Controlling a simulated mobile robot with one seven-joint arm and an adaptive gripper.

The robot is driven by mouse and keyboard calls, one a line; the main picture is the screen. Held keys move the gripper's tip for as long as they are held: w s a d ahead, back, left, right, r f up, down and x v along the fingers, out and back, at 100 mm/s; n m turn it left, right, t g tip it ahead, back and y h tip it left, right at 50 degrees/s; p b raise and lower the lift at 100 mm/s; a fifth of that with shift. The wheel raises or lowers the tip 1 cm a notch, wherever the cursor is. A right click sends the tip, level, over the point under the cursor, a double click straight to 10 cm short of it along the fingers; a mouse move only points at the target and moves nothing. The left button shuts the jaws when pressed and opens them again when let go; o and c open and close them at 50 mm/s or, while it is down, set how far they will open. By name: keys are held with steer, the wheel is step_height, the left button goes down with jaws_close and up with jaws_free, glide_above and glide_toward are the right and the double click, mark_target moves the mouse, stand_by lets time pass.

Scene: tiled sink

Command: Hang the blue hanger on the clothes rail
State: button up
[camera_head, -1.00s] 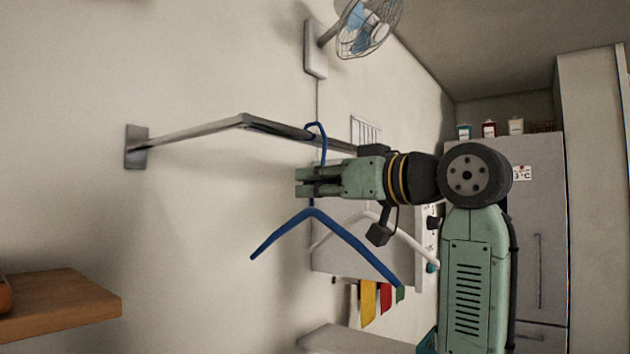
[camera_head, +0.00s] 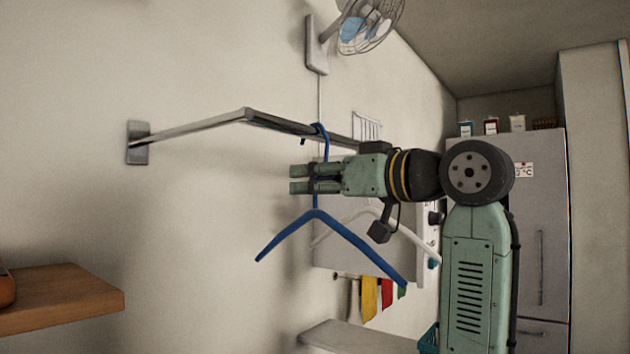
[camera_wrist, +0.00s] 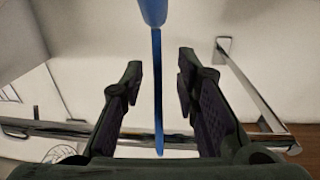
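The blue hanger (camera_head: 347,233) hangs with its hook over the metal clothes rail (camera_head: 195,128), its shoulders below my gripper. My gripper (camera_head: 296,179) is just below the rail, with its fingers on either side of the hanger's stem. In the wrist view the fingers (camera_wrist: 160,78) are wide apart. The blue hanger (camera_wrist: 158,95) runs between them with a gap on both sides. The rail also crosses the lower part of the wrist view (camera_wrist: 45,130). Part of the rail is hidden behind my gripper in the head view.
A white hanger (camera_head: 408,238) is beyond the blue one, its hook hidden by my gripper. A wall fan (camera_head: 365,25) is above the rail. Coloured cloths (camera_head: 370,298) hang lower down. A wooden shelf (camera_head: 65,297) is at lower left.

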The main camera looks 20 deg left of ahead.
steer(key=v, duration=1.2)
steer(key=shift+d, duration=0.1)
